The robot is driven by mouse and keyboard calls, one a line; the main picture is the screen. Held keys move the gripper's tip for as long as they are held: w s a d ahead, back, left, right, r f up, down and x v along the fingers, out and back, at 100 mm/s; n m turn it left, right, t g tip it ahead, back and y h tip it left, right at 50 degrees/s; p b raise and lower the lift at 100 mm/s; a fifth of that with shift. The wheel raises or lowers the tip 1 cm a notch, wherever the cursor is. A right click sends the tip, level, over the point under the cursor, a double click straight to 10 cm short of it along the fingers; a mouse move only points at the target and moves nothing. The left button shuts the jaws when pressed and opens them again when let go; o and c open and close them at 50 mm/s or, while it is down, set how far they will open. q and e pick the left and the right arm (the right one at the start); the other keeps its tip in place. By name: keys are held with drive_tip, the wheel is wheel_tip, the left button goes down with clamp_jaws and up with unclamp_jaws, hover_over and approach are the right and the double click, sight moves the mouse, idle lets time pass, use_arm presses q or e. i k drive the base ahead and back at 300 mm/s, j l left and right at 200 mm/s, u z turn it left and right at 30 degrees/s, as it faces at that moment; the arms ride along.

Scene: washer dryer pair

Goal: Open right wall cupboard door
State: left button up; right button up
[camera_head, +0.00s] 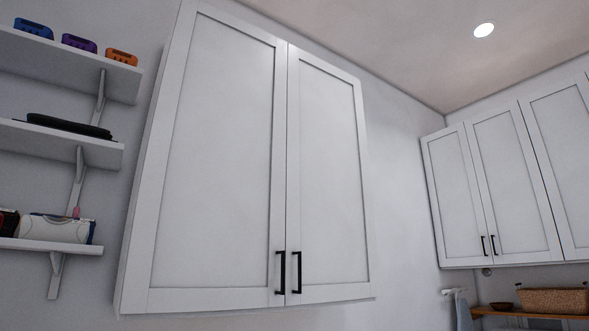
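A white two-door wall cupboard (238,296) hangs in the middle of the head view. Its left door (215,150) and its right door (328,165) are both closed, with a thin gap between them. The right door has a black vertical bar handle (296,272) at its lower left corner. The left door's matching handle (280,272) is just beside it. Neither of my grippers shows in the head view.
White shelves (60,146) with small items are on the left wall. Another closed white cupboard row (490,185) hangs on the far right wall, above a wooden shelf (535,315) with a wicker basket (553,300) and a dark bowl (501,306). The space before the middle cupboard looks clear.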

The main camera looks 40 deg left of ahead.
sight(331, 249)
drive_tip(key=u, duration=1.1)
